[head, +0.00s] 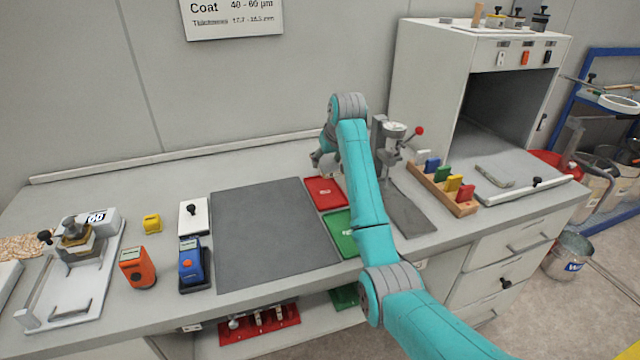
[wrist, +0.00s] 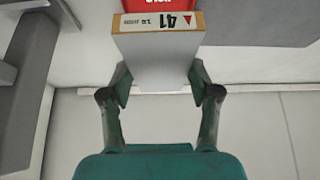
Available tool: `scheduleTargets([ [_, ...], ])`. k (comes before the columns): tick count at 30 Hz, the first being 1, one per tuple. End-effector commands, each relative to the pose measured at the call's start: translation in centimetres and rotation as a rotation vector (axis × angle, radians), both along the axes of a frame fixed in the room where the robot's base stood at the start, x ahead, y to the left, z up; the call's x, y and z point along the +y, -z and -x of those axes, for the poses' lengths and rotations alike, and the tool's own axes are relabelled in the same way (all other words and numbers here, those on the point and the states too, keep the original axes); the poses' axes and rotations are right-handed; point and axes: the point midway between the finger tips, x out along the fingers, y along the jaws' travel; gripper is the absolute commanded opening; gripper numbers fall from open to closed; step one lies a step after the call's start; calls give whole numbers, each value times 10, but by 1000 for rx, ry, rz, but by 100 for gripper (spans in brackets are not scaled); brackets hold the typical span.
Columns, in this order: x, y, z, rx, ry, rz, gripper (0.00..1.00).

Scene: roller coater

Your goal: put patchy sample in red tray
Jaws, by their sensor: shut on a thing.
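My gripper (wrist: 160,84) is shut on a pale grey sample panel (wrist: 158,55), with a finger on each side of it. The panel's far end has a tan edge and a white label reading 41 with a red triangle. I cannot tell from its visible face whether the coating is patchy. In the head view my gripper (head: 322,158) is at the back of the bench, by the red tray (head: 326,193), and the panel is hidden. Part of the red tray (wrist: 160,4) shows just beyond the panel's labelled end in the wrist view.
A green tray (head: 341,236) lies in front of the red tray, and a dark grey mat (head: 270,235) is to their left. To the right are a stand with a red knob (head: 419,131) and a wooden rack (head: 432,190) of coloured blocks. The wall is close behind.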

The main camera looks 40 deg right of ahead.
Motion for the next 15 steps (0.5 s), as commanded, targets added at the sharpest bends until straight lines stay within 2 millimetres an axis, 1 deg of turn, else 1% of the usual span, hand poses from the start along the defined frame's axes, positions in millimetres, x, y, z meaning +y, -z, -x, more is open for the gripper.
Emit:
scheduleTargets([
  [6,0,37,1,4,-1,-2,25],
  [9,0,51,1,4,0,-1,25],
  [15,0,64,0,3,0,-1,25],
])
